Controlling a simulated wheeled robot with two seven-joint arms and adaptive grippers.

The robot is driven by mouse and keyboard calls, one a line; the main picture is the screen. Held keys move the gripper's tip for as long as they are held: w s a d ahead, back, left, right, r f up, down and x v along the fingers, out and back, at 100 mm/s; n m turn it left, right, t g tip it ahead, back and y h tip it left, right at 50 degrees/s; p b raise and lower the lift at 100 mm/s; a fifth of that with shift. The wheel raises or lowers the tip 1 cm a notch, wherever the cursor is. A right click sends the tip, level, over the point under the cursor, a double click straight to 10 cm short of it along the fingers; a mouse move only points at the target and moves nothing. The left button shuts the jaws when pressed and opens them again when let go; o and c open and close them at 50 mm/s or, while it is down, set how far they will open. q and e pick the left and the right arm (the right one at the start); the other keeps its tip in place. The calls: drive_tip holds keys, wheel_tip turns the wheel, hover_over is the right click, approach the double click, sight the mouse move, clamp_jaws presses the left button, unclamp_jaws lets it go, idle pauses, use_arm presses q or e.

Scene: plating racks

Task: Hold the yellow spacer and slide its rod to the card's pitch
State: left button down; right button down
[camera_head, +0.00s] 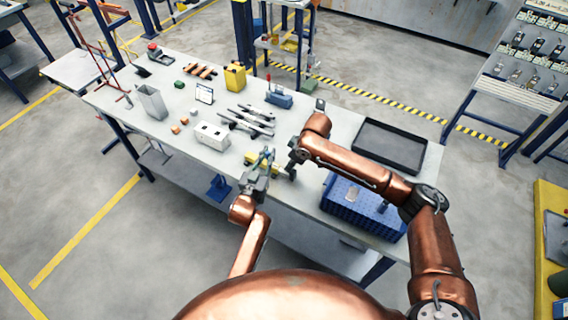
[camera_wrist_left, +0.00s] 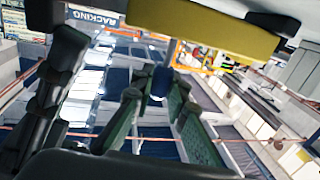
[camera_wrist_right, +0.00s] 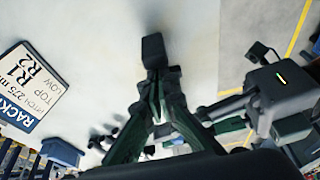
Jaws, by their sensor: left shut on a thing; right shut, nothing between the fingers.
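The yellow spacer (camera_head: 252,158) is near the front edge of the bench, at my left gripper (camera_head: 263,166), which is shut on it. In the left wrist view the yellow spacer (camera_wrist_left: 205,25) fills the top, with a short grey rod (camera_wrist_left: 173,50) below it; how far the rod extends is unclear. My right gripper (camera_head: 292,171) is close beside, to the right, shut and empty; its closed fingers show in the right wrist view (camera_wrist_right: 153,70). The pitch card (camera_head: 204,94) stands on the bench; in the right wrist view the card (camera_wrist_right: 28,88) reads 275 mm.
A white block with holes (camera_head: 211,133) and several dark-and-white bars (camera_head: 248,120) lie behind the grippers. A blue crate (camera_head: 340,210) and a black tray (camera_head: 390,143) occupy the right end.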

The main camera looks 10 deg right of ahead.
drive_tip(key=s+d, duration=0.1)
drive_tip(key=d, duration=0.1)
drive_tip(key=s+d, duration=0.2)
drive_tip(key=shift+w, duration=0.1)
drive_tip(key=v, duration=1)
use_arm(q)
drive_tip(key=c, duration=1.8)
unclamp_jaws()
